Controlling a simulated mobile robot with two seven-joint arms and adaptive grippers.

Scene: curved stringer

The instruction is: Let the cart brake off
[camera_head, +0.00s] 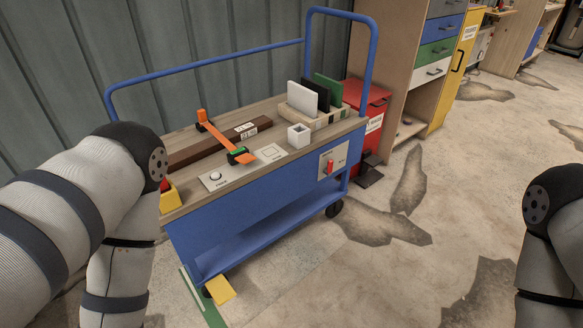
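The blue cart (235,200) with a wooden top stands at the centre-left against the grey wall. On its near side, toward the right end, is a pale panel (341,158) with a red lever (330,168). The lever appears to point roughly upright; its label is too small to read. My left arm comes in at the left, in front of the cart's left end, and my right arm is at the right edge. Both arms run out of the bottom of the picture, so neither gripper shows. Both are away from the lever.
The cart top carries an orange clamp (217,135), a brown beam (190,151), a white box (299,136) and a rack with upright panels (312,115). A red cabinet (370,110) stands behind the cart's right end. The cracked floor (440,170) right of the cart is clear.

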